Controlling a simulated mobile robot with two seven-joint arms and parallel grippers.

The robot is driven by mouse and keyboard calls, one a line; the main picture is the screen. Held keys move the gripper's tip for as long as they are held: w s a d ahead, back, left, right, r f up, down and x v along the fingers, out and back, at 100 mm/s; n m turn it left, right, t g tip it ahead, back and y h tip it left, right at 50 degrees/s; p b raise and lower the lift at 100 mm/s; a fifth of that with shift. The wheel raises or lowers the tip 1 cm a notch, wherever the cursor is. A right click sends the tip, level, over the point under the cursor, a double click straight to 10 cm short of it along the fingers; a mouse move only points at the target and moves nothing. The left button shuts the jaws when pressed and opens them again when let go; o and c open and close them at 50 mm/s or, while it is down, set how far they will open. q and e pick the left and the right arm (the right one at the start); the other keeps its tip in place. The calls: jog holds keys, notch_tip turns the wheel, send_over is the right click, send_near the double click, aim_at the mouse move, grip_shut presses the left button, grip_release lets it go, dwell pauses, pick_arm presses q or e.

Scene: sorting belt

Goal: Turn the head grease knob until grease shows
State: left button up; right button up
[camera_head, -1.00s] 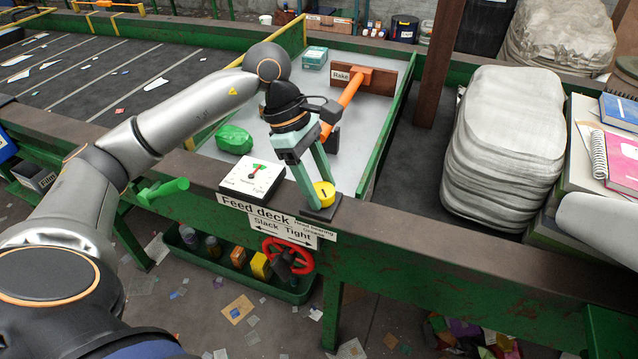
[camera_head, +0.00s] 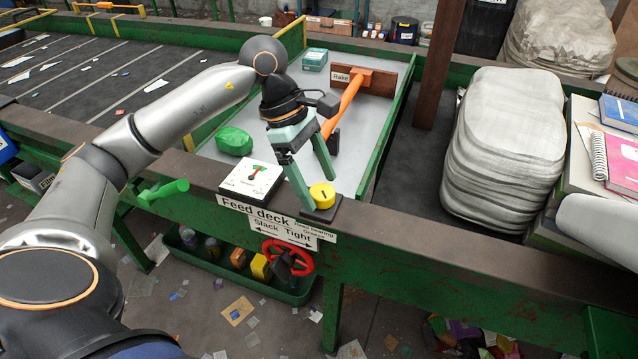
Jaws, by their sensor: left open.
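The yellow grease knob (camera_head: 322,194) sits on a small dark base on the front rail, at the right end of the "Feed deck" label (camera_head: 253,211). A dark slot or mark shows on its top. My left gripper (camera_head: 320,193) points down at the knob with its pale green fingers apart, one at the knob's left side and one behind it. I cannot tell whether they touch it. No grease is discernible at this size. A white dial (camera_head: 250,181) with a green and red pointer stands left of the knob. My right gripper is out of view.
A red handwheel (camera_head: 288,257) and a green lever (camera_head: 163,191) are below and left on the green frame. An orange rake (camera_head: 349,92) and a green lump (camera_head: 234,141) lie on the grey deck. Stacked pale sheets (camera_head: 505,145) stand right.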

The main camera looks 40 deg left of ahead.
pick_arm(q)
jog(key=v, duration=1.1)
jog(key=shift+r, duration=0.2)
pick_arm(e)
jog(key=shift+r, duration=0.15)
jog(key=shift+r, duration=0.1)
